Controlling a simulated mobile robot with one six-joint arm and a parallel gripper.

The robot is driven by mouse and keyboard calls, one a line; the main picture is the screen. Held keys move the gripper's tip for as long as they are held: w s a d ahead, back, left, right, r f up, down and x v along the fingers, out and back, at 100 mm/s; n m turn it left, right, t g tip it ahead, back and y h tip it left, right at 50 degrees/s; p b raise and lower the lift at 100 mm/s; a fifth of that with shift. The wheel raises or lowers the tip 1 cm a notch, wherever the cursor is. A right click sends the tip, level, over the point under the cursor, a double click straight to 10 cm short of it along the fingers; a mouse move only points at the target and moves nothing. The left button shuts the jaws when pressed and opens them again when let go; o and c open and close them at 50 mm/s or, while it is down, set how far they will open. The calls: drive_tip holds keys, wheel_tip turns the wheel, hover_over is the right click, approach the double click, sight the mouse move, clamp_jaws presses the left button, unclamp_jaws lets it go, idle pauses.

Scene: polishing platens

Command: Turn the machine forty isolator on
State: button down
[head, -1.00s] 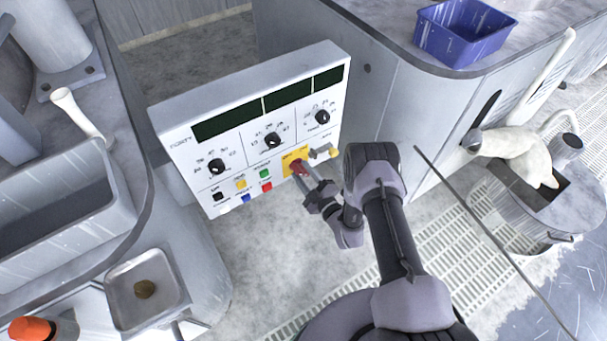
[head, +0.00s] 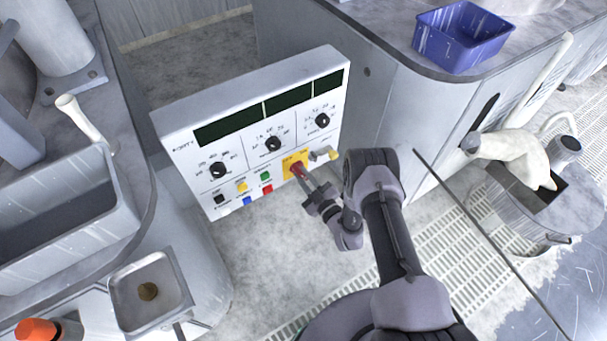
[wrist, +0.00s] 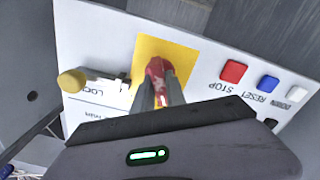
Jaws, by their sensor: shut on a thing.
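The machine forty control panel (head: 182,128) is a white box with dark displays, several black knobs and coloured buttons. Its isolator is a red handle (wrist: 156,68) on a yellow plate (wrist: 178,52) at the panel's lower right. The red handle also shows in the head view (head: 297,169), partly covered by my fingers. My gripper (wrist: 162,88) is shut on the red handle, one finger on each side. In the head view, my gripper (head: 305,178) reaches the panel from the lower right. The handle's exact on or off angle cannot be read.
A yellow-tipped lock lever (wrist: 75,80) sits close beside the yellow plate. Red STOP (wrist: 233,71), blue RESET (wrist: 267,84) and white buttons lie on the other side. A blue bin (head: 462,38) stands on the right counter; a metal tray (head: 180,262) is at lower left.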

drive_tip(key=m+p, duration=0.1)
drive_tip(key=m, duration=0.2)
drive_tip(key=shift+m, duration=0.3)
drive_tip(key=m+p, duration=0.2)
drive_tip(key=m, duration=0.1)
drive_tip(key=shift+m, duration=0.3)
drive_tip(key=m+p, duration=0.1)
drive_tip(key=m, duration=0.2)
drive_tip(key=shift+m, duration=0.3)
drive_tip(key=shift+m+p, duration=0.8)
drive_tip(key=shift+m, duration=1.1)
drive_tip(key=c, duration=1.4)
unclamp_jaws()
drive_tip(key=shift+o, duration=0.2)
